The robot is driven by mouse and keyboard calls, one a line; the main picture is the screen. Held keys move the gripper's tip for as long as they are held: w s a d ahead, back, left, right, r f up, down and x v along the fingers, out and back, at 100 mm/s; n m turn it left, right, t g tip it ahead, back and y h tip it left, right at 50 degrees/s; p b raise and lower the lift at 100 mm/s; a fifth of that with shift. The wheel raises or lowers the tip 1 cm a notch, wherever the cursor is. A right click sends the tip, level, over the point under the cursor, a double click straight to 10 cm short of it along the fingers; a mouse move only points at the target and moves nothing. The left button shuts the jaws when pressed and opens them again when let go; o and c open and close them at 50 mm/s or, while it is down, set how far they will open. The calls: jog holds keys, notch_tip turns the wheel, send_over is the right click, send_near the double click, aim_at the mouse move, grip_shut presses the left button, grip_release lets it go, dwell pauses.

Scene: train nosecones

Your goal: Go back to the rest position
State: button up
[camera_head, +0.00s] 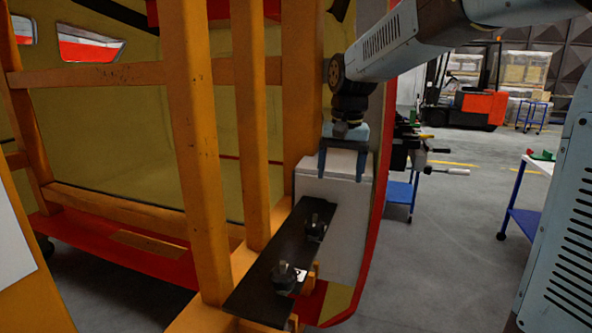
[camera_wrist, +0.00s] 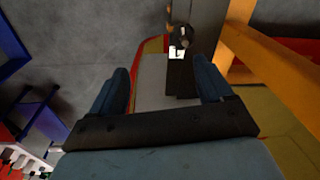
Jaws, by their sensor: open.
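My gripper (camera_head: 343,162) hangs from my arm in the middle of the head view, pointing down, with its two blue fingers apart. It is at the upper part of a light grey box (camera_head: 330,220), which stands beside the orange frame. I cannot tell whether the fingers touch the box. In the wrist view my gripper (camera_wrist: 165,92) shows its two fingers on either side of the grey box top (camera_wrist: 152,80). A black plate (camera_head: 262,280) with dark knobs lies in front of the box.
Orange beams (camera_head: 198,150) of the nosecone frame stand close on the left. A blue-legged table (camera_head: 525,215) is at the right, and a blue cart (camera_head: 400,192) with tools stands behind my gripper. A red-orange forklift (camera_head: 480,108) is far back. Grey floor (camera_head: 450,240) between is clear.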

jog(key=s+d+t, duration=0.1)
jog(key=s+d, duration=0.3)
jog(key=s, duration=0.3)
jog(key=s+d+f+n+t, duration=0.1)
jog(key=s+d+t, duration=0.1)
jog(key=s+d, duration=0.2)
jog(key=s+d+f+t, duration=0.1)
jog(key=s+d, duration=0.3)
jog(key=s, duration=0.6)
jog(key=shift+s+d+n+t+h, duration=0.2)
jog(key=shift+s+n+t+h, duration=0.1)
jog(key=shift+t, duration=0.1)
dwell(0.5)
